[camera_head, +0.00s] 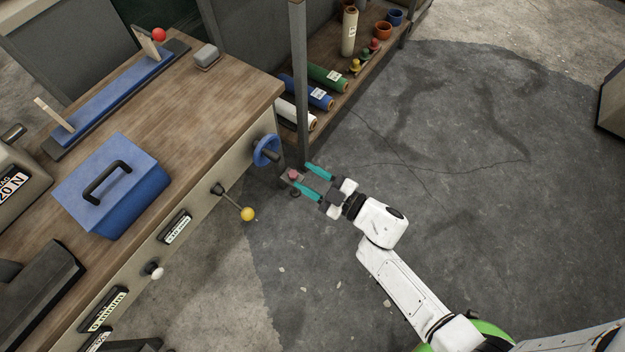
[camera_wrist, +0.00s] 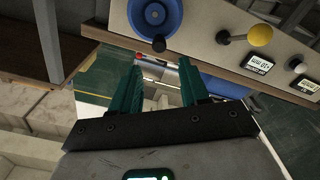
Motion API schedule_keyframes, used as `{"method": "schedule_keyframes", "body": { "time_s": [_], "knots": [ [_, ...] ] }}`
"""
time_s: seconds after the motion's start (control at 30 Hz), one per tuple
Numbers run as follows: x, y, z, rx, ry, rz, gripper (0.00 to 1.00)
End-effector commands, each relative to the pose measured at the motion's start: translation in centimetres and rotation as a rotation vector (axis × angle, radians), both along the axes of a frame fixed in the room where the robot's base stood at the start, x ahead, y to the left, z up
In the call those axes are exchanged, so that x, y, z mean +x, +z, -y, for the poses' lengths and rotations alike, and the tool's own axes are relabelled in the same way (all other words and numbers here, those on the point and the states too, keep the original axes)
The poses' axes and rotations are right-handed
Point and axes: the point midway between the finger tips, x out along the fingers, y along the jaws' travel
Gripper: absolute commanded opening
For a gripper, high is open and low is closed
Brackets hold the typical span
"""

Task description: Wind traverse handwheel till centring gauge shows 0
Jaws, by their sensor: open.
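The blue handwheel (camera_head: 265,150) is on the bench's front panel near its right end. In the wrist view the handwheel (camera_wrist: 154,14) is at the top, with a dark crank knob (camera_wrist: 158,43) at its lower rim. My gripper (camera_head: 302,175) is open and empty, with teal fingers to the right of and below the wheel in the head view, apart from it. In the wrist view my fingertips (camera_wrist: 162,61) lie just below the knob. Panel displays (camera_head: 177,228) (camera_head: 103,309) show small digits I cannot read surely; which one is the centring gauge I cannot tell.
A yellow-knobbed lever (camera_head: 247,214) and a white knob (camera_head: 153,271) stick out from the panel. A small red-topped fitting (camera_head: 293,175) shows by my fingers. A grey post (camera_head: 300,80) and a shelf with rolls (camera_head: 322,95) stand behind.

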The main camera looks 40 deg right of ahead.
Motion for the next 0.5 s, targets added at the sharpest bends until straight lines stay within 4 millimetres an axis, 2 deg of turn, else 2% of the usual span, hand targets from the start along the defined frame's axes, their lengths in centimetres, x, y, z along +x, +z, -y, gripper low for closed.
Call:
{"method": "schedule_keyframes", "body": {
  "time_s": [0.5],
  "knots": [
    [5.1,-0.1,-1.6,0.0,-0.003,0.001,0.45]
  ]
}}
